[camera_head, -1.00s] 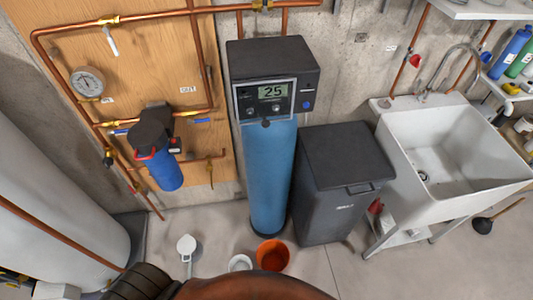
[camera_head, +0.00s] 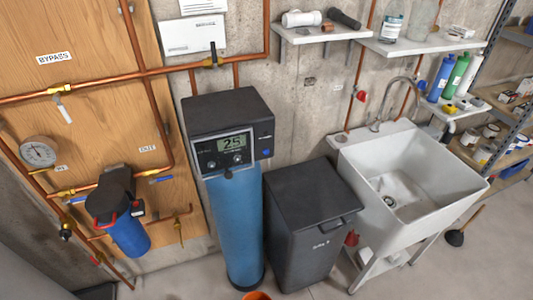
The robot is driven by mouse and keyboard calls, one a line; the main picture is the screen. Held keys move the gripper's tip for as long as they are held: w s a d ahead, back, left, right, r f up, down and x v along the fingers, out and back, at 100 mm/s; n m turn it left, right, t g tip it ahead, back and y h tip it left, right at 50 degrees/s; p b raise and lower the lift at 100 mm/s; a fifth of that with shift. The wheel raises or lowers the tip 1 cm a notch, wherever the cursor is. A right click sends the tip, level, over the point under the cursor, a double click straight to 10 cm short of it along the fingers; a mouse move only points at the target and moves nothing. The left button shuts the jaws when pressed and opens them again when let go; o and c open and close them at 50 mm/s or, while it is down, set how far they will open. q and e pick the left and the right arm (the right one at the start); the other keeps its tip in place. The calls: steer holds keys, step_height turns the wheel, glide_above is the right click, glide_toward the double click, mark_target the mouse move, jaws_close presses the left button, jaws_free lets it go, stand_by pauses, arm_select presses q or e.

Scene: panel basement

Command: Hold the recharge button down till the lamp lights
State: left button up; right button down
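The water softener (camera_head: 236,225) is a tall blue tank with a dark grey control head (camera_head: 228,113) on top, standing against the concrete wall. Its front panel (camera_head: 228,150) has a display (camera_head: 231,143) reading 25 and small dark knobs below it. A round blue button (camera_head: 267,153) sits on the head's front, right of the panel; I cannot tell whether it is labelled recharge. I cannot make out a lit lamp. Neither of my grippers is in view, and nothing touches the head.
A dark lidded bin (camera_head: 312,225) stands right of the softener, then a white sink (camera_head: 405,190). Copper pipes, a gauge (camera_head: 39,152) and a blue filter (camera_head: 127,235) are on the wooden board at left. An orange bucket (camera_head: 257,296) is on the floor in front.

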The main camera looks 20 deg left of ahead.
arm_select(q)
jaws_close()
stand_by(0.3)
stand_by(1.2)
